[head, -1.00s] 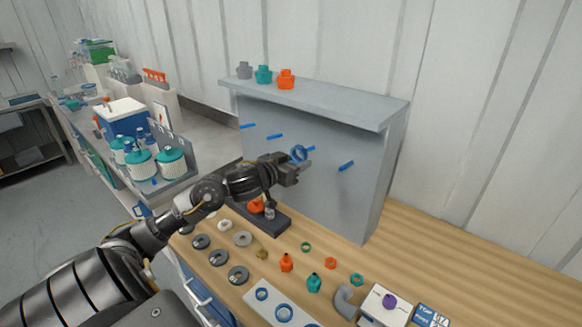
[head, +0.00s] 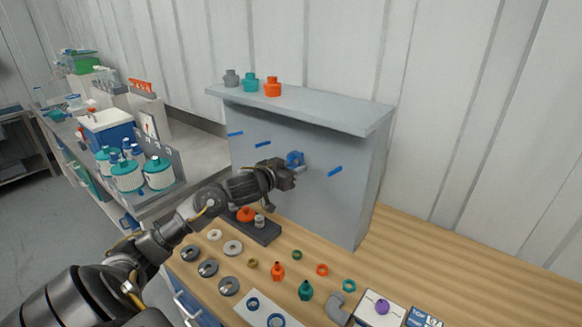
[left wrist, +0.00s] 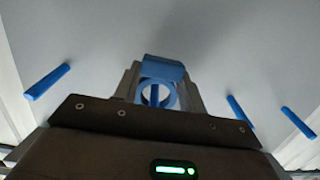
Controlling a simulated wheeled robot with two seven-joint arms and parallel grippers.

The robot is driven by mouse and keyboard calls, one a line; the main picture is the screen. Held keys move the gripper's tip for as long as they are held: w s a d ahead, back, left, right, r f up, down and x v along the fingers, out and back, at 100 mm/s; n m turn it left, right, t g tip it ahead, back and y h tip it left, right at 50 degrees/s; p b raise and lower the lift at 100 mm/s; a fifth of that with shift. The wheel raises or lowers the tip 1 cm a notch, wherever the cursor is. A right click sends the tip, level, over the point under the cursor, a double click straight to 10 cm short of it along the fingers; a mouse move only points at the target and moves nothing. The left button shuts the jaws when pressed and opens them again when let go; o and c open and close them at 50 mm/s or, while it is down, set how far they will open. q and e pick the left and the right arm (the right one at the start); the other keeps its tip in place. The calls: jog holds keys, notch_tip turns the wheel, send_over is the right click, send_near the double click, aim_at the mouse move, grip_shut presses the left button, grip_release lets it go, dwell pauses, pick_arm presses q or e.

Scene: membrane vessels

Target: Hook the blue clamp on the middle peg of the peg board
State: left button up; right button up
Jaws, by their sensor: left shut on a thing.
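My left gripper (head: 290,172) is shut on the blue clamp (head: 295,157) and holds it up in front of the grey peg board (head: 300,205). Several blue pegs stick out of the board. Two pegs, one (head: 263,143) nearer the clamp, show to its left, and one peg (head: 335,171) shows to its right. In the left wrist view the clamp (left wrist: 163,71) sits between the fingers, its ring facing the board. A blue peg (left wrist: 155,95) shows through the ring opening. I cannot tell how deep the peg reaches into it. My right gripper is out of view.
A shelf top (head: 320,110) overhangs the board and carries grey, teal and orange caps. Below, the wooden bench (head: 400,262) holds a dark stand (head: 262,232), rings, small bottles and a white box (head: 378,307). Space in front of the board's right part is free.

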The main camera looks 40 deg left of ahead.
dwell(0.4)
pick_arm(q)
jog(key=o, duration=1.1)
jog(key=shift+s, duration=0.1)
jog(key=s, duration=0.3)
jog(key=s+r, duration=0.1)
jog(key=s, duration=0.3)
jog(key=s+r+b, duration=0.1)
jog(key=s, duration=0.2)
jog(key=shift+s+d, duration=0.15)
jog(key=shift+s, duration=0.1)
